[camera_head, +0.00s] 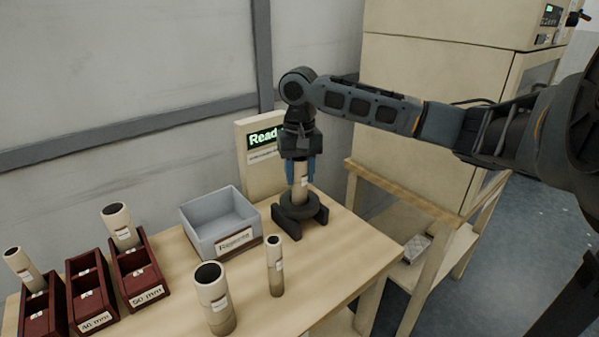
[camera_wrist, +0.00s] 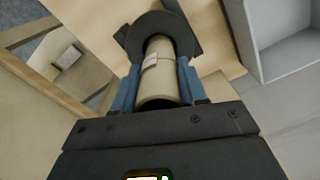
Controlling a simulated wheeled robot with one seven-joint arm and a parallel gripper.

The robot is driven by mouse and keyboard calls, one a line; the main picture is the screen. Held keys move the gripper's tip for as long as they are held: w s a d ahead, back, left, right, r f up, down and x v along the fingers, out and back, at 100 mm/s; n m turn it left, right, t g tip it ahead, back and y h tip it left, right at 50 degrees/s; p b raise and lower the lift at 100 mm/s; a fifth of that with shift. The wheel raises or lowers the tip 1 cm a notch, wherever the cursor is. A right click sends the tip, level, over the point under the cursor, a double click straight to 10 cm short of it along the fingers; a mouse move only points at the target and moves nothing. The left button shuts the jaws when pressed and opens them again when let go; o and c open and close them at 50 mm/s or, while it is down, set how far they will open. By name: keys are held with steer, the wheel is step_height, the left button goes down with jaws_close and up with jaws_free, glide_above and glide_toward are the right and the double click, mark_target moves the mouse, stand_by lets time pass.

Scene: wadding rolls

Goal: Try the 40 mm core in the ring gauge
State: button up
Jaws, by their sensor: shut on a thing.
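A beige cardboard core (camera_head: 300,183) with a white label stands upright at the dark ring gauge (camera_head: 300,212) near the right end of the table. My gripper (camera_head: 301,170) is shut on the upper part of this core from above, with its blue fingers on either side. In the wrist view the core (camera_wrist: 160,68) lies between the fingers (camera_wrist: 160,88), and its far end meets the dark ring (camera_wrist: 160,24). The core's lower end appears to be in the ring's opening; how deep is hidden. A display panel (camera_head: 262,136) behind reads "Read", its right part hidden by my gripper.
A grey bin (camera_head: 196,236) labelled "Rejects" stands left of the gauge. A wide core (camera_head: 212,290) and a thin core (camera_head: 274,262) stand in front. Dark red racks (camera_head: 148,268), labelled "40 mm" and "50 mm" among them, hold two cores at the left. The table's front right is clear.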

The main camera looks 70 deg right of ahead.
steer(key=shift+f, duration=0.75)
stand_by(0.6)
stand_by(1.8)
step_height(320, 180, up, 10)
steer(key=p, duration=1)
stand_by(0.4)
